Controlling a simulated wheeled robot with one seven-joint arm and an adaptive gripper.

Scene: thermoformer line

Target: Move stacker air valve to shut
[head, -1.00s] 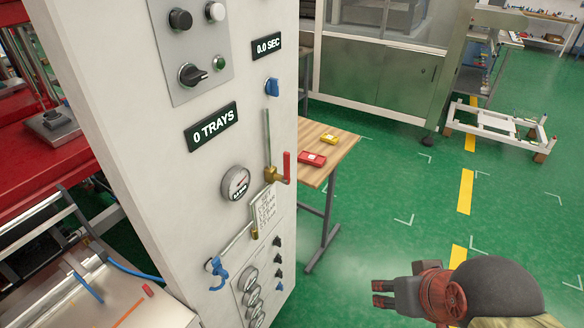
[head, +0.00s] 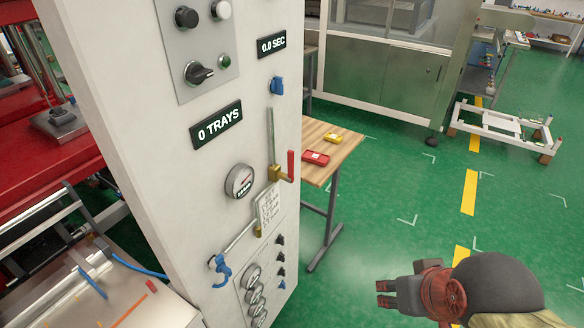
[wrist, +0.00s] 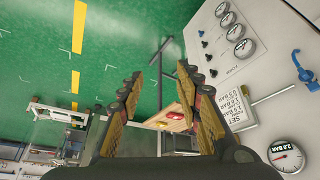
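A valve with a brass body (head: 276,174) and an upright red lever (head: 291,166) sits on a vertical pipe at the right edge of the white control cabinet (head: 160,180). A blue valve handle (head: 220,270) is on the pipe lower left; it also shows in the wrist view (wrist: 303,66). A blue knob (head: 276,86) is higher up. No readable label says which is the stacker air valve. My gripper (head: 384,293) is lower right in the head view, apart from the cabinet. In the wrist view its fingers (wrist: 157,92) are spread with nothing between them.
A pressure gauge (head: 239,181) and a settings card (head: 268,208) are beside the brass valve. A wooden table (head: 325,145) with red and yellow devices stands behind the cabinet. A white frame (head: 505,135) stands far right. Green floor between is clear.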

